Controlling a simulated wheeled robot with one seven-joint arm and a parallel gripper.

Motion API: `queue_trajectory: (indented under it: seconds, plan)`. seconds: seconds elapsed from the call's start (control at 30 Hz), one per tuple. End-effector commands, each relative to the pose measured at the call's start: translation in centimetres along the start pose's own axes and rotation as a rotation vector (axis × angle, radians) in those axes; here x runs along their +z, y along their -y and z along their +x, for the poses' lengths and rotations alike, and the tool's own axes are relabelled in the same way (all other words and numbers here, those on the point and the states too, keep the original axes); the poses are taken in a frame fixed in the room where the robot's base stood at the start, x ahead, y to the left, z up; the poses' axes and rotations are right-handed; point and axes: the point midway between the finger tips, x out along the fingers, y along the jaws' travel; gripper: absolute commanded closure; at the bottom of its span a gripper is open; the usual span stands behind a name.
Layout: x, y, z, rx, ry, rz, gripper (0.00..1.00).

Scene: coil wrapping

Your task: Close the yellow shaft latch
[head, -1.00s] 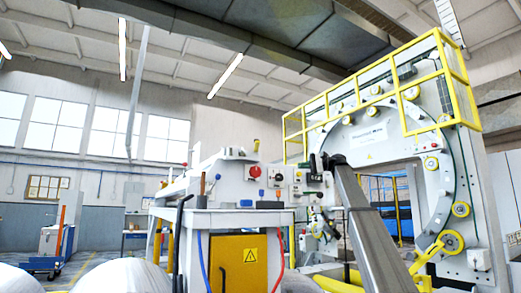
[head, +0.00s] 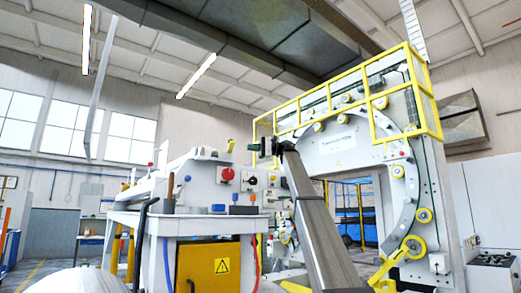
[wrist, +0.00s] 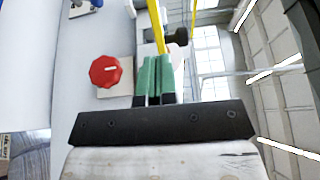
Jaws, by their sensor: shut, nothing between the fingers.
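A small yellow piece (head: 231,146), which looks like the shaft latch, stands at the top edge of the light grey control housing in the head view, above a red knob (head: 227,174). My gripper (head: 251,147) is just right of it, with green fingers pressed together and nothing between them. In the wrist view the green fingertips (wrist: 157,60) reach toward a thin yellow bar (wrist: 156,24) with a dark knob-like part beside it. I cannot tell whether they touch it. The red knob (wrist: 105,71) lies left of the fingers there.
A grey bench with a yellow cabinet door (head: 208,272) stands below the housing. A large ring-shaped wrapping machine with a yellow railing (head: 350,100) is behind and right.

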Motion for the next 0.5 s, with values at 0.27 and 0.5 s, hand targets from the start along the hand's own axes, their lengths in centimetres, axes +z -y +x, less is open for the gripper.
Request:
queue_trajectory:
  seconds: [0.27, 0.5]
  plan:
    - [0.0, 0.0, 4.5, 0.000, 0.001, 0.000, 1.00]
    - [0.0, 0.0, 5.9, 0.000, 0.001, 0.000, 1.00]
